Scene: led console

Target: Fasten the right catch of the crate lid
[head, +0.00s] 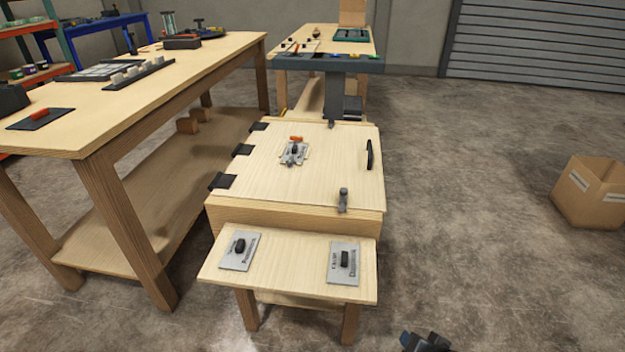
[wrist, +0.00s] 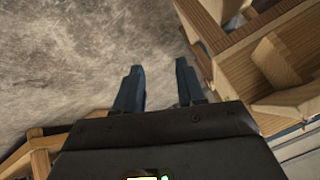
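The wooden crate's lid (head: 325,180) lies closed in the head view. Black hinges run along its left edge and a black handle (head: 370,155) stands near its right edge. A grey metal catch (head: 343,200) stands upright at the near edge, right of the middle. Another small grey catch (head: 331,124) is at the far edge. I cannot tell whether either is fastened. My gripper (wrist: 158,64) is open and empty in the wrist view, its dark fingers apart over floor. A dark part of it (head: 428,342) shows at the bottom of the head view, well apart from the crate.
A low wooden shelf (head: 290,283) with two labelled plates and black knobs stands before the crate. A metal plate with a red part (head: 293,150) is on the lid. Workbenches (head: 160,70) stand left and behind. A cardboard box (head: 592,192) is right. Floor between is clear.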

